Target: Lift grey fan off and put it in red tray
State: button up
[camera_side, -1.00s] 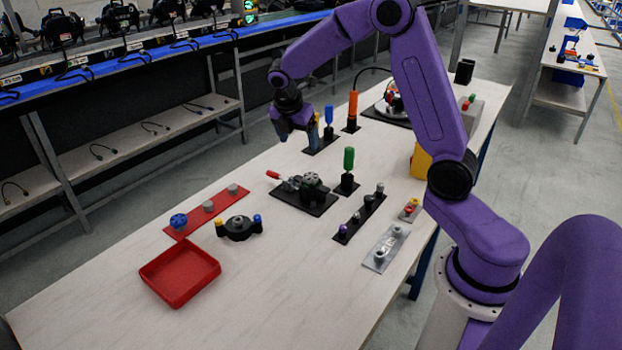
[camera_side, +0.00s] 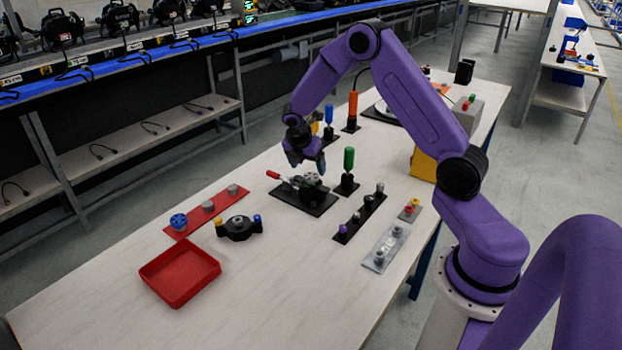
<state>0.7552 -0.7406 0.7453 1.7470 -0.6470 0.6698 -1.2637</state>
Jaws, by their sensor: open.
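A grey, lobed part that looks like the grey fan (camera_side: 312,179) sits on a dark fixture plate (camera_side: 318,208) with a red-handled clamp (camera_side: 274,175) at its left. The red tray (camera_side: 176,287) lies empty at the table's front left. My gripper (camera_side: 306,168) points down, open and empty, just above and behind the grey part in the picture. Its fingers partly overlap the fixture's back edge, and I cannot tell the exact height gap.
A red strip (camera_side: 190,226) holds a blue wheel (camera_side: 179,221) and grey knobs. A green-handled tool (camera_side: 349,160) stands close right of the fixture.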

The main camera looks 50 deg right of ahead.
aim_at(311, 176)
jog(key=shift+x, duration=2.55)
jog(key=shift+w, duration=0.15)
jog(key=c, duration=1.1)
